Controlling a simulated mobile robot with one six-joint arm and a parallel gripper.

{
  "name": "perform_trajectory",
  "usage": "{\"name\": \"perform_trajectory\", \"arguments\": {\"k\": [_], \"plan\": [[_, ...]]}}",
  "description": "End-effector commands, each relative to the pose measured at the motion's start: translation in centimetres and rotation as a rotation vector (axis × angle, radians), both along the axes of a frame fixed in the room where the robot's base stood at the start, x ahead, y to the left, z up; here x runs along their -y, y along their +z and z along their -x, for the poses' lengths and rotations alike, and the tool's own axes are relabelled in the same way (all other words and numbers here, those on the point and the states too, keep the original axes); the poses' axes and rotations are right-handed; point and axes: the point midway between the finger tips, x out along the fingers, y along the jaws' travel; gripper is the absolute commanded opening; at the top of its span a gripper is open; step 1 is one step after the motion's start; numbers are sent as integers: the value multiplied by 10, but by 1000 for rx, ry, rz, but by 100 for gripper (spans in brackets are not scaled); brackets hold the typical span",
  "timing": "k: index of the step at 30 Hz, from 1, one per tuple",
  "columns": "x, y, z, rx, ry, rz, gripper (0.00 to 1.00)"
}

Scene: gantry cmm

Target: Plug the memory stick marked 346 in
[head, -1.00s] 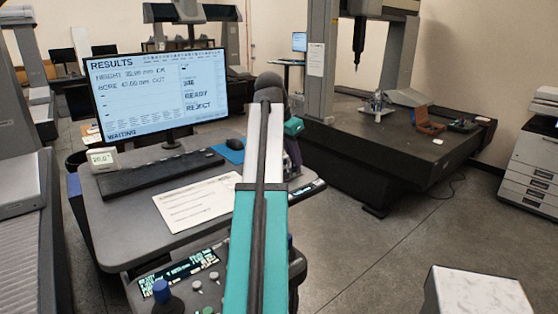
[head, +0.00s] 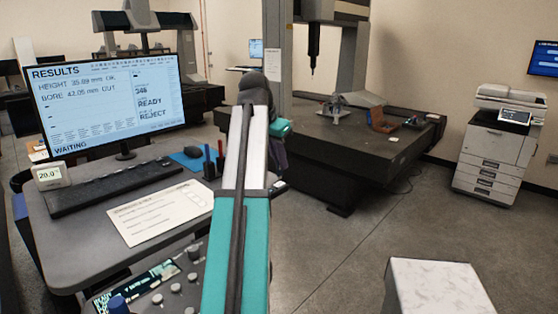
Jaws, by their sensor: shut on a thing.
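My arm (head: 240,200) rises through the middle of the head view, teal below and pale above, to a dark joint. A teal wrist part (head: 280,127) shows just right of that joint. My gripper's fingers are hidden behind the arm, so what they hold cannot be seen. No memory stick and no socket can be made out. The monitor (head: 105,95) on the left shows RESULTS, a line that seems to read 346, then READY, REJECT and WAITING.
A dark measuring table (head: 350,150) stands behind, a printer (head: 500,150) right, a marble-topped block (head: 440,290) front right. Floor between is clear.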

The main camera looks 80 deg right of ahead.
Motion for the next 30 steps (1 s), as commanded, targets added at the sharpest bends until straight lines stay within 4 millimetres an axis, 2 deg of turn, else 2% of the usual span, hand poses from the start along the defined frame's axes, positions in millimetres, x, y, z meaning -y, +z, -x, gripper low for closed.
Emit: {"name": "perform_trajectory", "arguments": {"k": [11,30], "plan": [[0,2,0,0,0,0,0],[0,23,0,0,0,0,0]]}}
